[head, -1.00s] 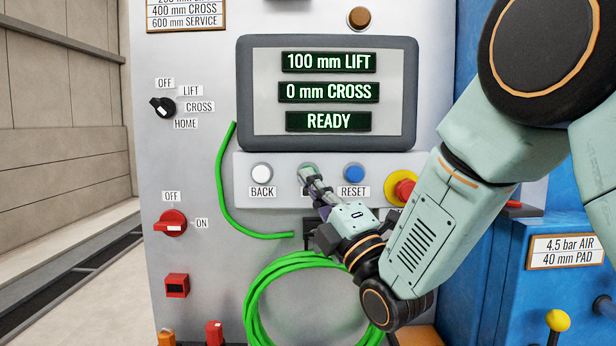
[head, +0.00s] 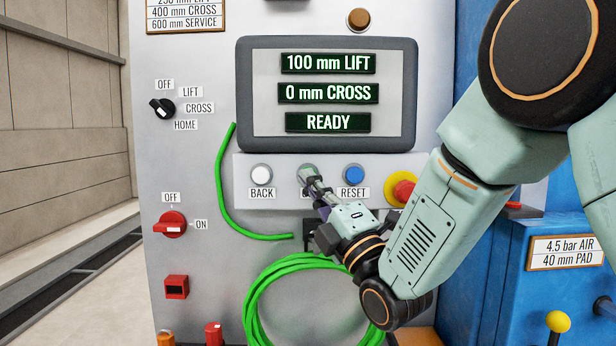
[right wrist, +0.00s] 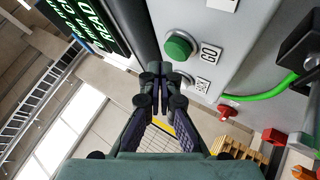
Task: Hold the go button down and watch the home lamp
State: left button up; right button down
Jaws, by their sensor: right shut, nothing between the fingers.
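The green go button (right wrist: 180,46) with its GO label shows in the right wrist view; in the head view my gripper mostly covers it. My right gripper (head: 309,175) is shut and empty, its fingertips at the button row between BACK and RESET. In the right wrist view the closed fingertips (right wrist: 163,78) lie just beside the button; I cannot tell whether they touch it. A brown-amber round lamp (head: 357,18) at the top of the panel looks unlit; its label is out of view. The screen (head: 327,92) reads 100 mm LIFT, 0 mm CROSS, READY. My left gripper is not in view.
A white BACK button (head: 261,173), a blue RESET button (head: 353,174) and a red emergency stop (head: 403,189) flank the fingers. The selector (head: 162,108) and red switch (head: 172,224) are at left. A green hose coil (head: 252,310) hangs below.

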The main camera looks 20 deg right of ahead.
jog(key=shift+w, duration=0.15)
dwell(0.4)
jog(key=shift+w+d+b, duration=0.1)
jog(key=shift+w+b, duration=0.15)
jog(key=shift+b, duration=0.05)
jog(key=shift+w+d, duration=0.15)
jog(key=shift+w, duration=0.35)
dwell(0.8)
jog(key=shift+s+b, duration=0.2)
jog(key=shift+b, duration=0.15)
dwell(1.7)
jog(key=shift+s+a, duration=0.3)
jog(key=shift+s, duration=0.35)
jog(key=shift+s+b, duration=0.15)
jog(key=shift+b, duration=0.15)
